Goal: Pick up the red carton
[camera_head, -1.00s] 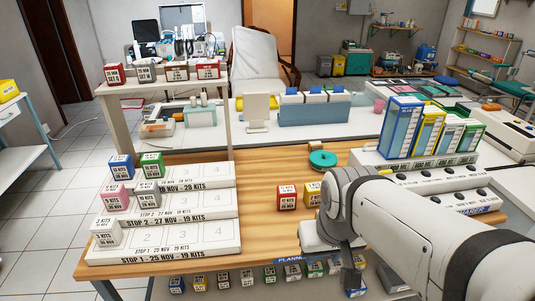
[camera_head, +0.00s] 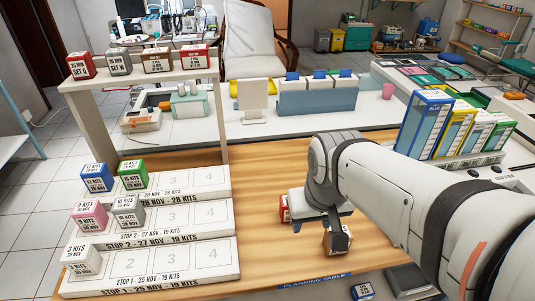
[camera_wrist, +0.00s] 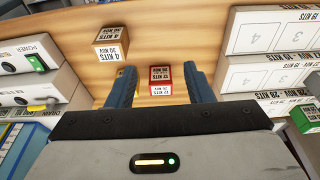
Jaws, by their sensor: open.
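A small red carton with a white label (camera_wrist: 160,80) stands on the wooden table, between my gripper's two blue fingers in the wrist view. My gripper (camera_wrist: 163,73) is open, with one finger on either side of the carton and gaps visible. I cannot tell how far above the table the fingertips are. In the head view my arm hides most of the red carton (camera_head: 284,209); only its left part shows. Two other red cartons, left (camera_head: 80,66) and right (camera_head: 194,57), stand on the raised shelf.
A brown carton (camera_wrist: 111,47) stands close beside the red one, and it also shows in the head view (camera_head: 337,241). Stepped white racks (camera_head: 150,265) with several cartons lie to the left. White units (camera_wrist: 30,55) line the other side.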

